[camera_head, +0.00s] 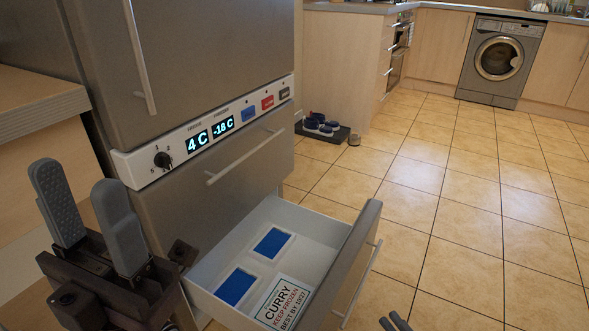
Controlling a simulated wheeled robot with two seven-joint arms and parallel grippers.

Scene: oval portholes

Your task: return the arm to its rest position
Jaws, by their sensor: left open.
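My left gripper (82,185) is at the lower left, beside the fridge-freezer. Its two grey fingers point up and stand apart with nothing between them. My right gripper (394,322) shows only as two dark fingertips at the bottom edge. The rest of it is out of view, and I cannot tell whether it is open. The freezer drawer (345,262) is pulled out, to the right of my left gripper. A white box labelled CURRY (284,303) lies in the drawer near two blue rectangles with pale borders (272,243).
The fridge-freezer (190,55) rises close behind my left gripper, with a control panel (205,135). A wooden counter (40,100) is at the left. Shoes on a dark mat (322,130) and a washing machine (500,60) are farther back. The tiled floor (470,190) is clear.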

